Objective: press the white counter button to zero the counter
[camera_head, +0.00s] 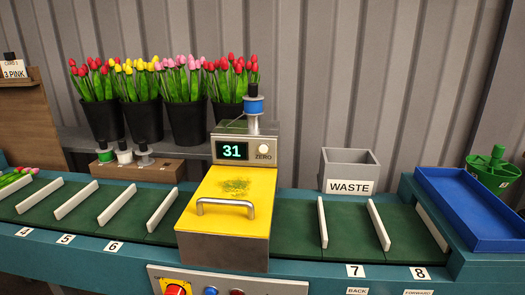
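The counter (246,150) is a grey box with a dark display that reads 31. Its white button (263,149) is round and sits right of the display, above the word ZERO. The counter stands behind a yellow cover (228,198) with a metal handle (225,205) and some green bits on its top. Neither of my grippers is in this view, and nothing covers the button.
A green belt with white dividers (117,205) runs across the front. A grey WASTE bin (349,172), a blue tray (480,212) and a green container (492,168) are at the right. Black pots of tulips (186,122) stand behind. Air before the counter is clear.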

